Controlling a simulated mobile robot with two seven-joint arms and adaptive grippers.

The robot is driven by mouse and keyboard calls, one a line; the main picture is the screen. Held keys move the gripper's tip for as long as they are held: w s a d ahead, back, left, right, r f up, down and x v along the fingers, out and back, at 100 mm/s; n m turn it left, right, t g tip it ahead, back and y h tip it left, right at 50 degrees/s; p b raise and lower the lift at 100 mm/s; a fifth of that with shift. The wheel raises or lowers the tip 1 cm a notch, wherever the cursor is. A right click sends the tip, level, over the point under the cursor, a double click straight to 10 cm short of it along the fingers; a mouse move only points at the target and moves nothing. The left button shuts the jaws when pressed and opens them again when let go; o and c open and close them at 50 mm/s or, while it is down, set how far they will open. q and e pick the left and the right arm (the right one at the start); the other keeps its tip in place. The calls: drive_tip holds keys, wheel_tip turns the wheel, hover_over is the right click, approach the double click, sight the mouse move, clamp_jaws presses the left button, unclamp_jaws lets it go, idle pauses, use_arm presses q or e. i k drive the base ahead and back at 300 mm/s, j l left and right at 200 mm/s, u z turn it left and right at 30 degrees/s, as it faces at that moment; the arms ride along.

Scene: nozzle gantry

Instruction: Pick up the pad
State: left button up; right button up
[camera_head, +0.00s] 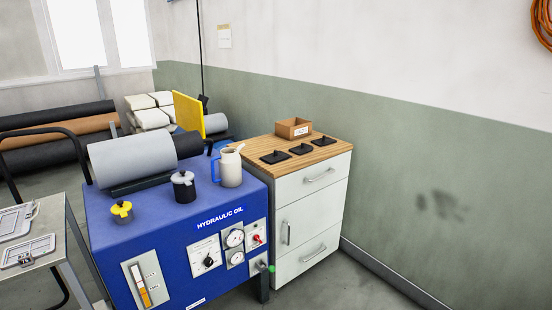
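Three flat black pieces lie in a row on the wooden top of a white cabinet, and they look like pads. The left pad (275,157), the middle pad (302,149) and the right pad (326,141) each have a small raised part on top. I cannot tell which one the task means. A small open brown box (293,128) with a white label stands behind them; its inside is mostly hidden. Neither of my grippers is in view.
The white drawer cabinet (311,183) stands against the wall, right of a blue hydraulic oil unit (120,232). A white jug (230,167), a dark-bodied canister (184,187) and a yellow cap (121,211) are on the unit. Floor at the lower right is clear.

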sight(276, 157)
drive_tip(key=i+j+z, duration=0.25)
drive_tip(key=i, duration=0.2)
drive_tip(key=i+j+z, duration=0.3)
drive_tip(key=i, duration=0.2)
drive_tip(key=l, duration=0.1)
